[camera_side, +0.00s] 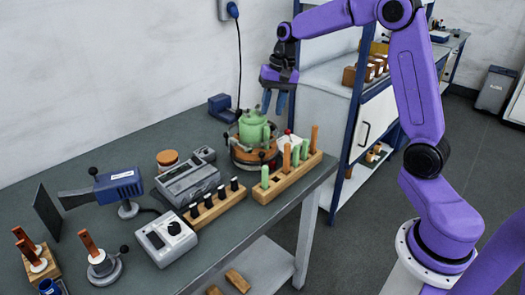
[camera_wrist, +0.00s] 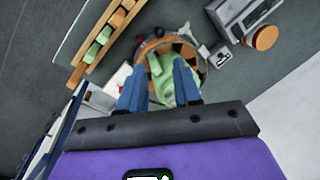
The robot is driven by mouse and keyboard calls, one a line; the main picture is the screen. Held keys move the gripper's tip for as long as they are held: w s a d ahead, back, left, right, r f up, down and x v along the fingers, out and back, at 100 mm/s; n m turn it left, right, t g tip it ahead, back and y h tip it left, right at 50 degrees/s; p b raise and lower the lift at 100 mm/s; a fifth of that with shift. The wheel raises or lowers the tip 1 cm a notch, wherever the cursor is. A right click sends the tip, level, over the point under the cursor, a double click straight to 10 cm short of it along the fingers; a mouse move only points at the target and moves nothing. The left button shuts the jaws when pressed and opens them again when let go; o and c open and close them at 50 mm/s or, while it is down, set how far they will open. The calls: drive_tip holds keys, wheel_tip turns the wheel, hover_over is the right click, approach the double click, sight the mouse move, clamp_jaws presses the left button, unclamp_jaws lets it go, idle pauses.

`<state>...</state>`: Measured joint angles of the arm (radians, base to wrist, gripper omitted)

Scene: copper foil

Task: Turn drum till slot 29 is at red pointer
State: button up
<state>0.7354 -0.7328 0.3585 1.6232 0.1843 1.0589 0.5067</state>
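A small red spot (camera_side: 288,132), possibly the red pointer, shows just right of the drum. No slot numbers are readable. My gripper (camera_side: 274,104) hangs above the drum, fingers pointing down. Its two blue fingers are apart with a gap between them in the wrist view (camera_wrist: 158,88). The green part shows beyond that gap, and contact cannot be told.
A wooden rack with green and orange pegs (camera_side: 288,178) stands right of the drum at the table edge. Grey instruments (camera_side: 187,180), a black-knobbed rack (camera_side: 214,205) and a blue tool (camera_side: 118,184) stand to the left. A shelf unit (camera_side: 330,100) stands behind.

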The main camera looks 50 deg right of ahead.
sight(262, 150)
drive_tip(key=f, duration=0.5)
drive_tip(key=w+a+f, duration=0.1)
drive_tip(key=f, duration=0.4)
drive_tip(key=a+f, duration=0.1)
drive_tip(key=f, duration=0.4)
drive_tip(key=shift+w+a, duration=0.25)
clamp_jaws()
